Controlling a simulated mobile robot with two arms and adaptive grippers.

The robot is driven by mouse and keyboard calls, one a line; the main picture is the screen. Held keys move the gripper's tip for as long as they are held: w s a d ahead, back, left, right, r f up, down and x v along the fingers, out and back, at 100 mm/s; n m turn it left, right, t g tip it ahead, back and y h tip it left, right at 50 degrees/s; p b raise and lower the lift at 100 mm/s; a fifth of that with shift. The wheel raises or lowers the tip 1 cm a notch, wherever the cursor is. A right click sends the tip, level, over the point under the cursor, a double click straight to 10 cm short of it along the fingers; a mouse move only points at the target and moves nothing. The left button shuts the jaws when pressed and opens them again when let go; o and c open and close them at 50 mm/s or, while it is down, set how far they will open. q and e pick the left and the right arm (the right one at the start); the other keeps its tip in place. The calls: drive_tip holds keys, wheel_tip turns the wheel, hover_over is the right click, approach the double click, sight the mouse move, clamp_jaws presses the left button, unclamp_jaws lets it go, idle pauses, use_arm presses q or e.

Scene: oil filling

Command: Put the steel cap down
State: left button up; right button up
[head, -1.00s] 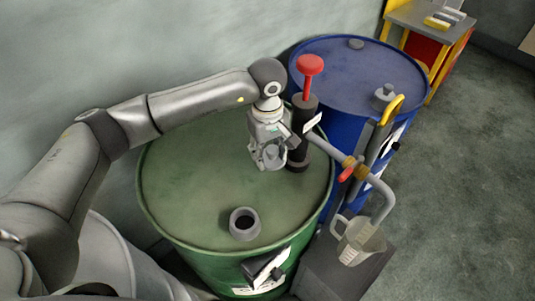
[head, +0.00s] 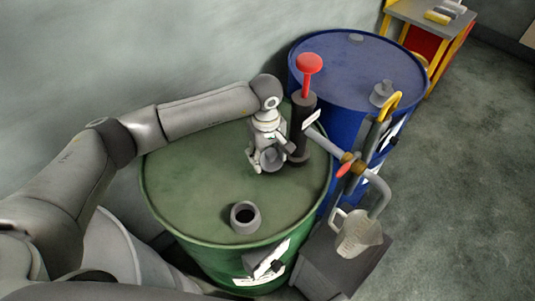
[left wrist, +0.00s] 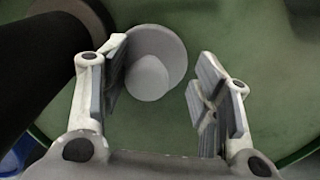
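The steel cap (head: 271,158) is a grey stepped disc on top of the green drum (head: 190,190), beside the black pump cylinder. In the left wrist view the cap (left wrist: 150,65) lies between my left gripper's fingers. My left gripper (head: 272,162) is low over the drum top, and its fingers (left wrist: 160,85) are spread wide. A clear gap shows between the cap and the right finger; the left finger overlaps the cap's edge, and I cannot tell whether they touch. My right gripper is not in view.
A black pump (head: 302,125) with a red knob stands close to my left gripper. An open grey collar (head: 245,217) is at the drum's front. A pipe leads to a measuring jug (head: 358,233) on the right. A blue drum (head: 330,62) stands behind.

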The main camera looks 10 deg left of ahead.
sight(267, 154)
use_arm(q)
drive_tip(key=shift+o, duration=0.2)
drive_tip(key=shift+r, duration=0.45)
wheel_tip(267, 154, up, 11)
drive_tip(key=b, duration=0.3)
drive_tip(key=shift+s+r+b, duration=0.15)
drive_tip(key=shift+r+b, duration=0.05)
drive_tip(key=shift+b, duration=0.1)
drive_tip(key=shift+a, duration=0.1)
